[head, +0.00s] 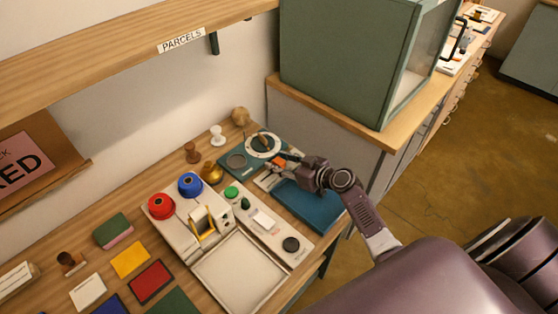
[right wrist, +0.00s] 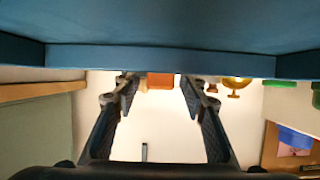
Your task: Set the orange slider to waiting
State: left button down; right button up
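The orange slider (head: 280,161) shows as a small orange block beside the teal panel with the round white dial, at the back right of the table. It also shows in the right wrist view as an orange block (right wrist: 161,80) between the fingertips. My right gripper (head: 289,160) is right at the slider, coming from the right. In the right wrist view its fingers (right wrist: 158,86) are apart, with gaps visible on both sides of the block. The slider's track is mostly hidden by the gripper, and no waiting mark is readable. My left gripper is not in view.
A teal tray (head: 312,207) lies below my right gripper. A white panel (head: 266,222) with a green button and black knob is left of it. A green cabinet (head: 345,60) stands behind. Red (head: 161,205) and blue (head: 190,184) spools are further left.

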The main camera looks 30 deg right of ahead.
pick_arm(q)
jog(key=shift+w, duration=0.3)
pick_arm(e)
jog(key=shift+w, duration=0.15)
jog(key=shift+c, duration=0.4)
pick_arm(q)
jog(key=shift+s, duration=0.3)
pick_arm(e)
grip_shut()
jog(key=a, duration=0.2)
jog(key=s+a, duration=0.1)
jog(key=a, duration=0.1)
jog(key=s+a, duration=0.1)
jog(key=a, duration=0.1)
jog(key=shift+s+a, duration=0.2)
jog(key=shift+a, duration=0.15)
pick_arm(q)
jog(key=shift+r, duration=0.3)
pick_arm(e)
jog(key=shift+f, duration=0.15)
jog(key=shift+o, duration=0.4)
grip_release()
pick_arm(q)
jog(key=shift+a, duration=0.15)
